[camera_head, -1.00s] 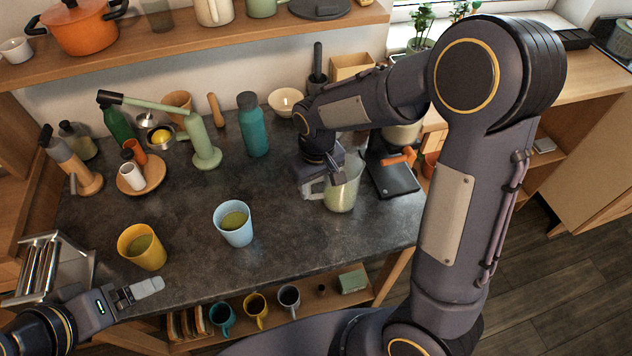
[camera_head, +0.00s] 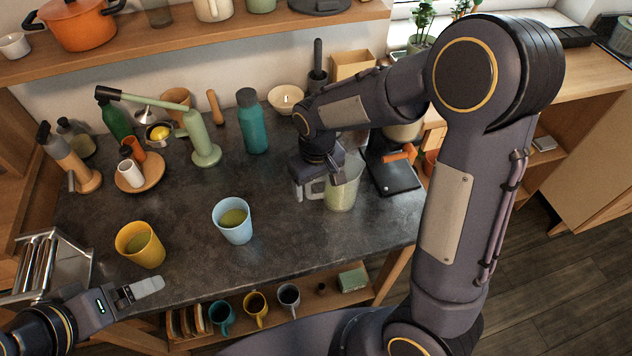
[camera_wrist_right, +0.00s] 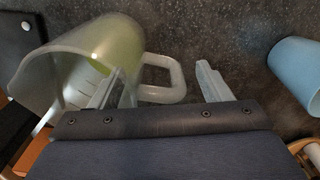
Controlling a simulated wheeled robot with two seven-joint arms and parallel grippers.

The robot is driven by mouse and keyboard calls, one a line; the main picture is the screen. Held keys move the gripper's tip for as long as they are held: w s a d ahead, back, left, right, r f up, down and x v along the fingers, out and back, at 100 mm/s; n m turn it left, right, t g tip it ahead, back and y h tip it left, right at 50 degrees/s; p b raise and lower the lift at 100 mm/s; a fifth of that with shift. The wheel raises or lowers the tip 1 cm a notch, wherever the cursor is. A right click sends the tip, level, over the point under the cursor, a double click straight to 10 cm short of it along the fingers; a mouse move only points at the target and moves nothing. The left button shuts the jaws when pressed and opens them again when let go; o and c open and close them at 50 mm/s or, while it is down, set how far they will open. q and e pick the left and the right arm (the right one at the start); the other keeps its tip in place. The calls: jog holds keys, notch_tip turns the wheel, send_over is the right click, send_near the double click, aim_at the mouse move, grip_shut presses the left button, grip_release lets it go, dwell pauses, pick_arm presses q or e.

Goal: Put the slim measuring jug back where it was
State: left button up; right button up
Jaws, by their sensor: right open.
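The slim measuring jug (camera_head: 342,192) is clear, with pale green contents, and stands upright on the dark counter near its right side. In the right wrist view the jug (camera_wrist_right: 75,60) is at the left, with its handle towards the middle. My right gripper (camera_wrist_right: 162,84) is open. Its fingers show on either side of the handle, one close to the jug's wall, the other clear of it. In the head view my right gripper (camera_head: 316,184) is at the jug's handle side, and the arm partly hides the jug's top. My left gripper (camera_head: 148,287) is at the counter's front left, away from the jug; its jaw opening is unclear.
A light blue cup (camera_head: 233,232) and a yellow cup (camera_head: 140,248), both with green contents, stand left of the jug. A teal bottle (camera_head: 252,125) stands behind. The counter in front of the jug is clear.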

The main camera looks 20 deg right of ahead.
notch_tip(320, 180, up, 7)
jog(key=shift+f, duration=0.2)
jog(key=shift+r, duration=0.6)
jog(key=shift+s+d+r, duration=0.1)
jog(key=shift+s+d, duration=0.05)
jog(key=s+d+r+m+t+y, duration=0.1)
jog(key=s+d+r+m+t, duration=0.1)
jog(key=s, duration=0.7)
jog(key=s+d+r+m+t+y, duration=0.2)
jog(key=s+t, duration=0.1)
jog(key=s, duration=0.6)
jog(key=shift+s+d+y, duration=0.25)
jog(key=shift+s+y, duration=0.05)
jog(key=shift+s, duration=0.05)
